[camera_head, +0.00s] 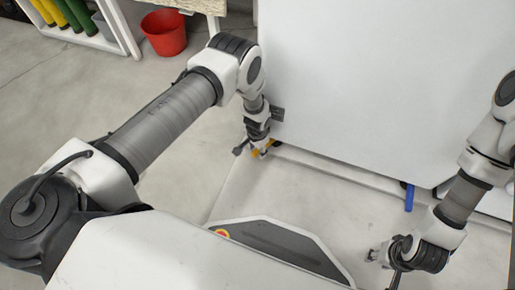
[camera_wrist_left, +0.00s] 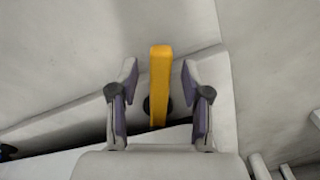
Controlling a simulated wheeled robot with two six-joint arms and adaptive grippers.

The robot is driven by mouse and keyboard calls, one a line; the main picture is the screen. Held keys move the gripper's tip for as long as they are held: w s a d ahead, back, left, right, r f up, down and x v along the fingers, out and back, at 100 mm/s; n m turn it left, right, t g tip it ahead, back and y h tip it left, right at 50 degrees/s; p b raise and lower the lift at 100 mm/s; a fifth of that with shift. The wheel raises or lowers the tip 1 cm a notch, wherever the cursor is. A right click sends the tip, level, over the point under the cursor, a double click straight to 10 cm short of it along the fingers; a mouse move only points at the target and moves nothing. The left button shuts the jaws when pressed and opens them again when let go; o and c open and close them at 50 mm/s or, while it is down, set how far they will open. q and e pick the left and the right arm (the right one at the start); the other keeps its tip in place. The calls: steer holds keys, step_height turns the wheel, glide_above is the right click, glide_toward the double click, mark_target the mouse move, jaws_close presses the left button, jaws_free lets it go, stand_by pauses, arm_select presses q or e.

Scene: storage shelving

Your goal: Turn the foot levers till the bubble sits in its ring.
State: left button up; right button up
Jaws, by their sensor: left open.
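A yellow foot lever (camera_wrist_left: 160,85) stands between the two spread fingers of my left gripper (camera_wrist_left: 157,98) in the left wrist view, with a gap on both sides. In the head view my left gripper (camera_head: 251,152) is low at the near left corner of a large white cabinet, with the yellow lever (camera_head: 269,146) partly hidden by it. A blue foot lever (camera_head: 409,197) hangs below the cabinet's lower edge further right. My right gripper (camera_head: 384,266) is low near the floor, left-below the blue lever, its fingers apart and empty. The bubble and its ring are not in view.
The white cabinet (camera_head: 350,80) fills the upper middle. A red bucket (camera_head: 164,32) and a white rack (camera_head: 95,38) with yellow and green boots stand at the upper left. Pale floor (camera_head: 310,190) is bare in front of the cabinet.

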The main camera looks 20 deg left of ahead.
arm_select(q)
step_height(320, 180, up, 12)
stand_by(0.3)
